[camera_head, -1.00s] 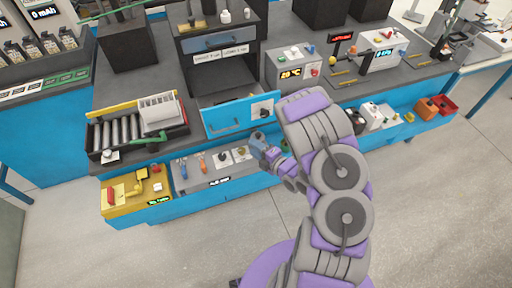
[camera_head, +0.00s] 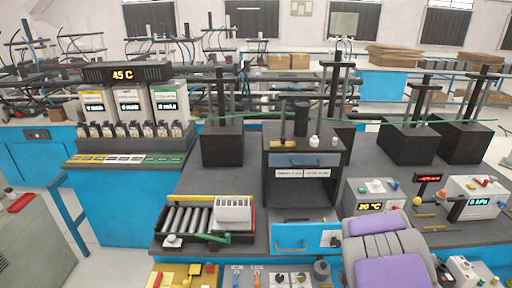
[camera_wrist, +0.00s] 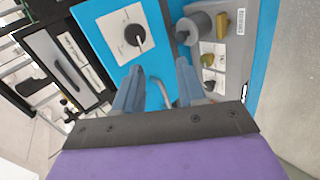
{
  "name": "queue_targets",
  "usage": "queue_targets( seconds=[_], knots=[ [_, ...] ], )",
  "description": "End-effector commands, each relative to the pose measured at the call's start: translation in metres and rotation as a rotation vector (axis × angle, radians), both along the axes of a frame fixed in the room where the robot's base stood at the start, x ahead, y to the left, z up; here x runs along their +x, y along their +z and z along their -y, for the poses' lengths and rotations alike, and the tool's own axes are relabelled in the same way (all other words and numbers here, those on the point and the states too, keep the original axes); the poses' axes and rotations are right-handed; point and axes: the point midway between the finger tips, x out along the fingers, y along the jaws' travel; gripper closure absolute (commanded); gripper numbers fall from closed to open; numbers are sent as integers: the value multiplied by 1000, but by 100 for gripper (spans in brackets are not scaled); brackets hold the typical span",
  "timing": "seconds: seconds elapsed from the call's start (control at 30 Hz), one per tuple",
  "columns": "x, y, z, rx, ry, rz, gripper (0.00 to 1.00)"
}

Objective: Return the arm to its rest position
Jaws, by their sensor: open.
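My purple and grey arm rises at the bottom right of the head view, in front of the bench. My gripper (camera_wrist: 158,88) shows in the wrist view with its two blue-grey fingers apart and nothing between them. Beyond the fingers is a blue drawer front (camera_wrist: 100,20) with a white plate and a black knob (camera_wrist: 135,34). The blue drawer front also shows in the head view (camera_head: 288,238), left of my arm. In the head view I cannot make out the fingers.
A tray of grey cylinders (camera_head: 190,222) with a white rack (camera_head: 233,209) stands on the bench left of the drawer. A 20 °C box (camera_head: 368,196) is just behind my arm. A yellow panel (camera_head: 170,275) sits at the front left. Black blocks (camera_head: 222,145) stand farther back.

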Motion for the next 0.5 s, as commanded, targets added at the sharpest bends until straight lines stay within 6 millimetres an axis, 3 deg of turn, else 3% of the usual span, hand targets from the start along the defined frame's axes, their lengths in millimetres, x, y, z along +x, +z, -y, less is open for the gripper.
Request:
queue_targets(
  seconds=[0.27, 0.5],
  knots=[
    [-38, 58, 20, 86, -396, -155, 60],
    [-102, 98, 2, 243, -740, -282, 60]
  ],
)
